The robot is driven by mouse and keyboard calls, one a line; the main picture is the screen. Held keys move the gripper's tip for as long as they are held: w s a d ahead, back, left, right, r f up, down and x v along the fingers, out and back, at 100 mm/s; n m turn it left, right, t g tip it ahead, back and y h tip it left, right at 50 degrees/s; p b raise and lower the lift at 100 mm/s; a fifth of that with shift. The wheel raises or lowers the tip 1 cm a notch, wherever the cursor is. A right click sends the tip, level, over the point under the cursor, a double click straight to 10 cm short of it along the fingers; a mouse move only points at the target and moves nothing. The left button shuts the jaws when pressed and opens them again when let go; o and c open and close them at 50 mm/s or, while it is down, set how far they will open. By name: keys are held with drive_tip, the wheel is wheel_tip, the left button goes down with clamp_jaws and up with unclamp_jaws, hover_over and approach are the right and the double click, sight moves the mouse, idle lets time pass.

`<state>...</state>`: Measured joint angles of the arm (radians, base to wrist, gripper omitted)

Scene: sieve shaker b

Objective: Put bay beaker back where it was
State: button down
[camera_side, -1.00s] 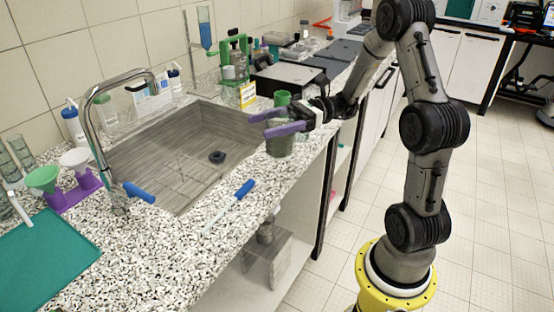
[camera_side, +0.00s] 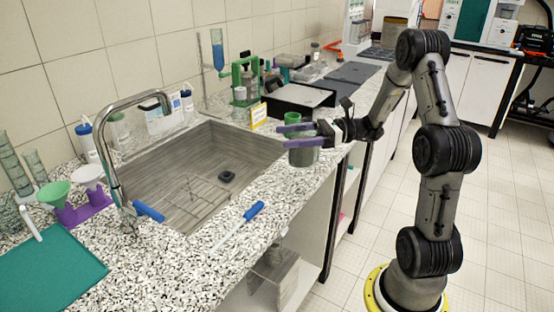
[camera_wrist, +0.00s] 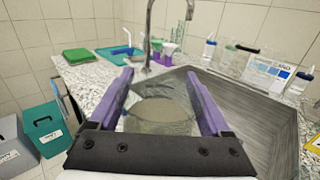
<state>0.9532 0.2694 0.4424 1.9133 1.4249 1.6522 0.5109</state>
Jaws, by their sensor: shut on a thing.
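My gripper (camera_side: 297,135) has purple fingers and is shut on a clear, greyish beaker (camera_side: 303,156). The beaker is upright between the fingers, by the sink's right end and the counter's front edge. I cannot tell whether its base touches the counter. In the wrist view the beaker (camera_wrist: 163,112) sits between both purple fingers (camera_wrist: 165,95), its round rim facing the camera.
The sink (camera_side: 190,170) with a wire rack lies left of the beaker. A green container (camera_side: 292,118) and a yellow sign (camera_side: 258,115) stand behind the gripper. A blue-handled tool (camera_side: 253,210) lies on the front counter. The tap (camera_side: 115,150) rises at the left.

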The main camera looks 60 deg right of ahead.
drive_tip(key=shift+w+d+f, duration=0.35)
drive_tip(key=shift+w+f, duration=0.6)
drive_tip(key=shift+f, duration=0.6)
drive_tip(key=shift+w+d+f, duration=0.4)
drive_tip(key=shift+w+f, duration=0.55)
drive_tip(key=shift+f, duration=0.65)
drive_tip(key=shift+w+d+f, duration=0.35)
drive_tip(key=shift+w+f, duration=0.6)
drive_tip(key=shift+f, duration=0.6)
drive_tip(key=shift+f, duration=0.15)
unclamp_jaws()
drive_tip(key=shift+s+d, duration=0.2)
drive_tip(key=v, duration=0.7)
